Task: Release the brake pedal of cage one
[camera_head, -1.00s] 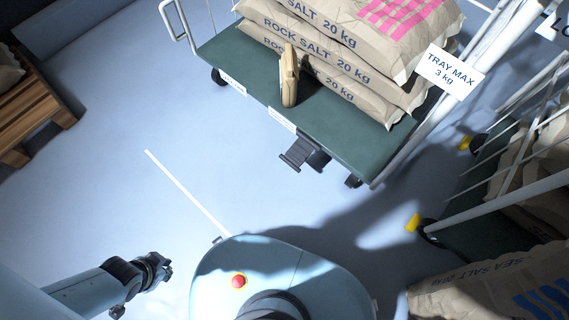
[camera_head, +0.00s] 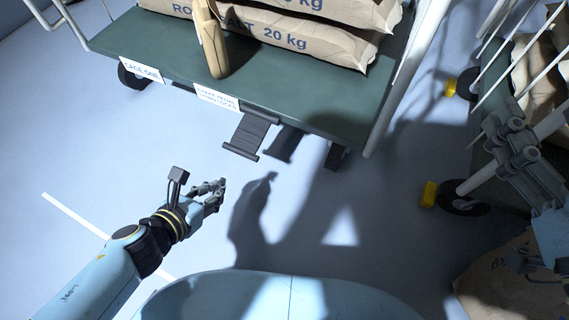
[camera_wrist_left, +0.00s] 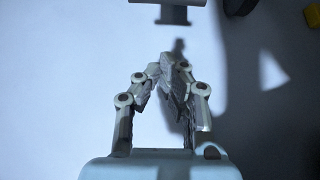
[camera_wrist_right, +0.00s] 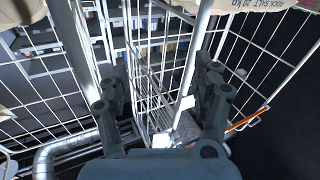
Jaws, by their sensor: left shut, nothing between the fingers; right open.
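Cage one is the green-decked trolley (camera_head: 300,95) with a "CAGE ONE" label (camera_head: 142,70) on its front edge. Its dark brake pedal (camera_head: 250,136) sticks out below the front edge, under a second label whose text is hard to read. My left gripper (camera_head: 219,190) is shut and empty, above the floor in front of the pedal and to its lower left, apart from it. In the left wrist view its fingertips (camera_wrist_left: 176,75) meet, and a dark piece (camera_wrist_left: 173,15) shows at the top. My right gripper (camera_wrist_right: 168,95) is open and empty, with wire mesh beyond it.
Rock salt sacks (camera_head: 290,35) and a tan wooden-looking object (camera_head: 210,40) are on the deck. Dark wheels (camera_head: 133,75) stand under it. A second cage with a yellow-marked wheel (camera_head: 462,198) stands at right. The floor (camera_head: 90,150) at left is clear.

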